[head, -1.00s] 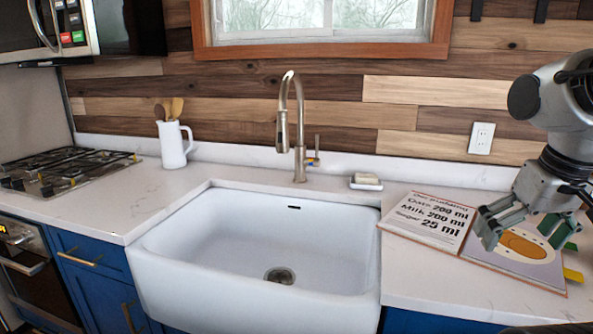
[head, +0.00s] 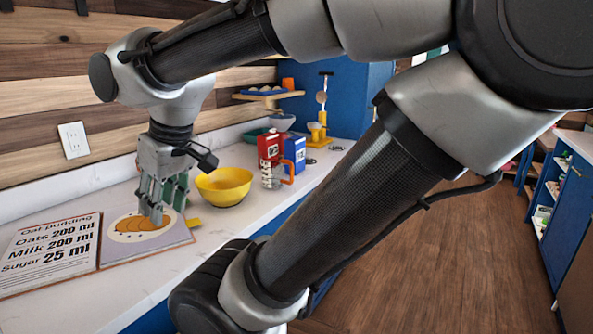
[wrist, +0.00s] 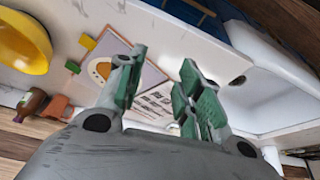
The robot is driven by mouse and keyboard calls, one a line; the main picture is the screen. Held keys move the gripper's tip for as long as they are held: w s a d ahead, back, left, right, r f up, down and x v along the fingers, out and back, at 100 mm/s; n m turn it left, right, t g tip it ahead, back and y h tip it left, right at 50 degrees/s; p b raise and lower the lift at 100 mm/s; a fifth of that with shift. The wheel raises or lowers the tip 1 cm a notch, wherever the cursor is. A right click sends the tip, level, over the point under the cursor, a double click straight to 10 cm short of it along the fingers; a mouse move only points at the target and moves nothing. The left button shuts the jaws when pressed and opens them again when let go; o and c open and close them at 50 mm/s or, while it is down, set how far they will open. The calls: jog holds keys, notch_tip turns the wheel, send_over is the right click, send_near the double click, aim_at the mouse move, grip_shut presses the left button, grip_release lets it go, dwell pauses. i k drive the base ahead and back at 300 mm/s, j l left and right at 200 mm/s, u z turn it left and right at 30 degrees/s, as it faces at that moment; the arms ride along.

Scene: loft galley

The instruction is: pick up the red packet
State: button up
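The red packet (head: 269,146) stands upright on the counter in the head view, behind and to the right of the yellow bowl and beside a blue packet (head: 295,153). A clear jug-like item with an orange handle partly hides its lower part. My gripper (head: 158,205) hangs over the open recipe book, left of the yellow bowl and well apart from the red packet. In the wrist view my gripper (wrist: 160,85) shows its green-padded fingers spread apart with nothing between them. The red packet cannot be made out in the wrist view.
The yellow bowl (head: 223,186) stands between my gripper and the packets. The recipe book (head: 50,252) lies open on the counter (head: 130,292). A measuring jug (head: 272,177) stands in front of the packets. A wooden shelf (head: 268,95) projects behind them.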

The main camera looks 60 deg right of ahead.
aim_at(269, 141)
jog(key=z, duration=1.7)
